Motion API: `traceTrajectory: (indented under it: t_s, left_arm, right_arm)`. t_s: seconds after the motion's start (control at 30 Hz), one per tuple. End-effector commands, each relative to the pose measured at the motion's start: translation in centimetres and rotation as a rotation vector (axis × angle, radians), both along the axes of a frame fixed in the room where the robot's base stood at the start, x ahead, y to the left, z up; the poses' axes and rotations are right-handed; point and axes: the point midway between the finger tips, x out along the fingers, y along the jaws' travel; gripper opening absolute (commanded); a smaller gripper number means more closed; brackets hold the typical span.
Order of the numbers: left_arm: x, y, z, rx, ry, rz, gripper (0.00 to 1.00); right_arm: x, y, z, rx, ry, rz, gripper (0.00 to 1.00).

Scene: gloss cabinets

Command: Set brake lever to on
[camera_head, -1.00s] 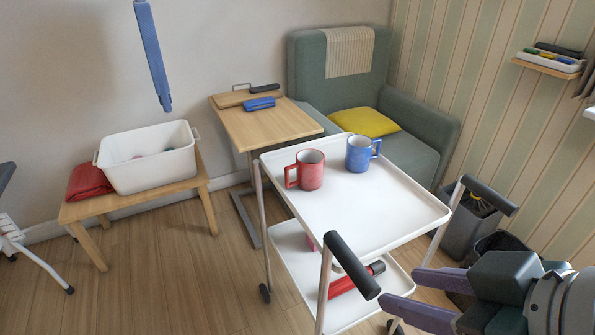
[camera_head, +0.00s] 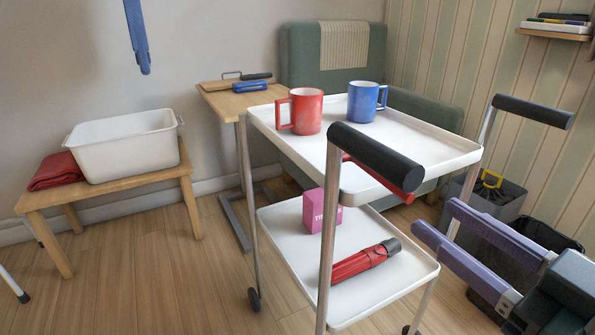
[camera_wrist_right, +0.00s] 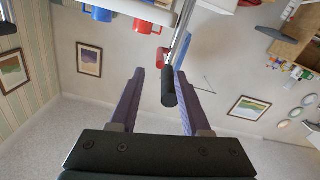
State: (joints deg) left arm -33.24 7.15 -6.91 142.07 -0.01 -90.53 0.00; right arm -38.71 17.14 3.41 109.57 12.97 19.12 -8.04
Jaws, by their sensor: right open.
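The white trolley (camera_head: 457,150) has a near handle with a thick black grip (camera_head: 375,158). A thin red lever (camera_head: 394,189), apparently the brake lever, runs close below this grip. I see no on or off marking. My right gripper (camera_head: 433,215) is open and empty at the lower right, just right of the lever's end and apart from it in the picture. In the right wrist view the black grip (camera_wrist_right: 168,88) shows between the two purple fingers, with a red part (camera_wrist_right: 159,54) beside its post.
A red mug (camera_head: 306,112) and a blue mug (camera_head: 362,102) stand on the trolley's upper tray. A pink box (camera_head: 318,212) and a red torch-like object (camera_head: 358,265) are on its lower tray. A second handle (camera_head: 533,111) rises at the right, near my right gripper.

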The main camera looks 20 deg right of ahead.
Motion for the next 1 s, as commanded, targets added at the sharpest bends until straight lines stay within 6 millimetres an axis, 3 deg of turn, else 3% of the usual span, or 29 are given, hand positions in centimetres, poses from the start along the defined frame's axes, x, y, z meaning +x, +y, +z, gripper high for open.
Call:
traceTrajectory:
  t_s: [0.2,0.43,0.83,1.0]
  left_arm:
    - [0.0,0.0,-0.6,0.001,-0.002,0.000,0.50]
    - [0.1,0.0,-1.2,0.001,-0.002,0.000,0.50]
    - [0.1,-0.2,-1.3,-0.008,-0.002,0.006,0.50]
    - [0.1,-0.2,-1.3,-0.009,-0.002,0.007,0.50]
  right_arm:
    - [4.2,0.3,0.1,0.001,-0.006,0.001,0.47]
    - [7.5,0.6,0.0,0.000,-0.001,0.001,0.47]
    - [8.5,0.6,0.1,0.000,0.002,0.001,0.47]
    - [8.5,0.6,0.1,0.000,0.001,0.001,0.30]
